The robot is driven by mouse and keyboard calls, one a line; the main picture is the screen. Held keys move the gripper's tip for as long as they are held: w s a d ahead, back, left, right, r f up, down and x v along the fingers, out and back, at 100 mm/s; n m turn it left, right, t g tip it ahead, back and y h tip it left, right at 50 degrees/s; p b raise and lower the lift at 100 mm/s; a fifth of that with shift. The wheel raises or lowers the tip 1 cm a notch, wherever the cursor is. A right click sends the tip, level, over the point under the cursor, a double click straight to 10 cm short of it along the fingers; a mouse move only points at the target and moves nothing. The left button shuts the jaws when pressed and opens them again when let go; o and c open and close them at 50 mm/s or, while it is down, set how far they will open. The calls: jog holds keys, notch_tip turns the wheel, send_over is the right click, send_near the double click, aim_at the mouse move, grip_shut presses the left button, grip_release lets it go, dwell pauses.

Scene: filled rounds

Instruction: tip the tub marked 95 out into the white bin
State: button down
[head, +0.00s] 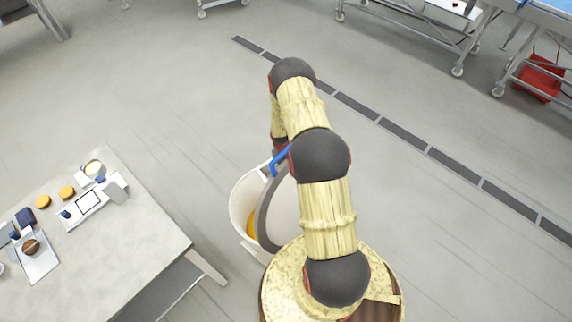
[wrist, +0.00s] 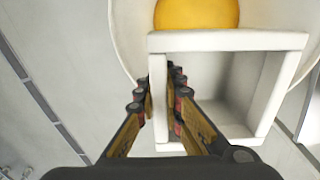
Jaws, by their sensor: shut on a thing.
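In the wrist view my gripper (wrist: 160,82) is shut on the left wall of a square white tub (wrist: 228,41). The tub's open mouth and bare grey-white inside wall show, and I see nothing in the part in view. No number can be read on it. Beyond the tub is the round white bin (wrist: 120,32), with a yellow-orange round thing (wrist: 197,13) in it. In the head view the white bin (head: 238,203) stands on the floor, partly behind my arm, and some orange (head: 251,224) shows inside. My gripper and the tub are hidden there.
A grey-rimmed lid (head: 263,213) with a blue handle (head: 281,158) stands tilted at the bin. A table (head: 130,235) at left carries a scale (head: 88,203), a small tub (head: 93,168) and orange rounds (head: 66,192). The floor behind the bin is clear.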

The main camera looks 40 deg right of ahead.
jog(key=shift+r+y+p, duration=0.25)
jog(key=shift+y+p, duration=0.25)
jog(key=shift+p, duration=1.55)
jog(key=shift+f+b, duration=0.25)
jog(key=shift+b, duration=0.25)
jog(key=shift+a, duration=0.1)
jog(key=shift+r, duration=0.2)
jog(key=shift+r+p, duration=1.2)
jog(key=shift+r, duration=2.2)
jog(key=shift+w, duration=0.1)
